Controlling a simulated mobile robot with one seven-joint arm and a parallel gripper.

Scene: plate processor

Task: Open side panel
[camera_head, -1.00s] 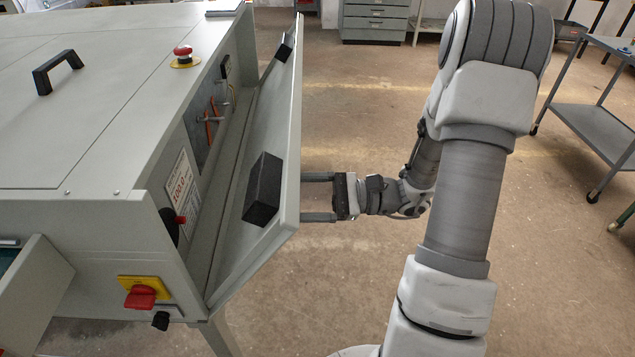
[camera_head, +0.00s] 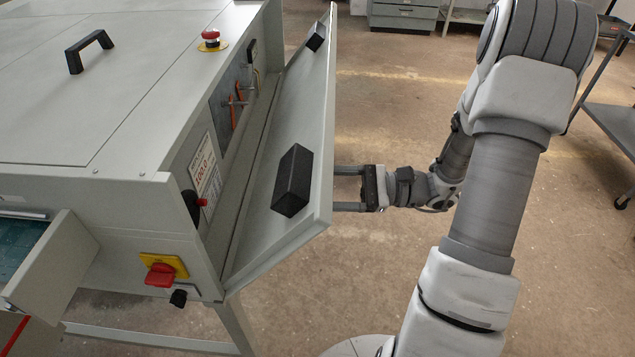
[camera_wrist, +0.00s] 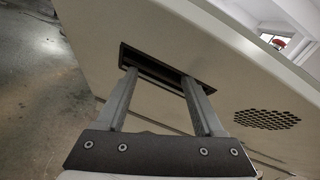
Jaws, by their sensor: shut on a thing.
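The side panel (camera_head: 305,140) of the grey plate processor (camera_head: 100,120) is tilted outward from its lower edge, leaving a wide gap at the top. Two black blocks sit on its inner face. My gripper (camera_head: 345,188) is at the panel's outer face, on its right in the head view. In the wrist view, both fingers of my gripper (camera_wrist: 160,82) reach into a dark recessed handle (camera_wrist: 165,66) in the panel (camera_wrist: 215,70) and are shut on it. The fingertips are hidden inside the recess.
Inside the opening are a label (camera_head: 204,165) and orange-handled parts (camera_head: 234,117). A red knob on a yellow plate (camera_head: 162,270) is on the front, beside an open drawer (camera_head: 55,265). A grey cart (camera_head: 610,125) stands at right.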

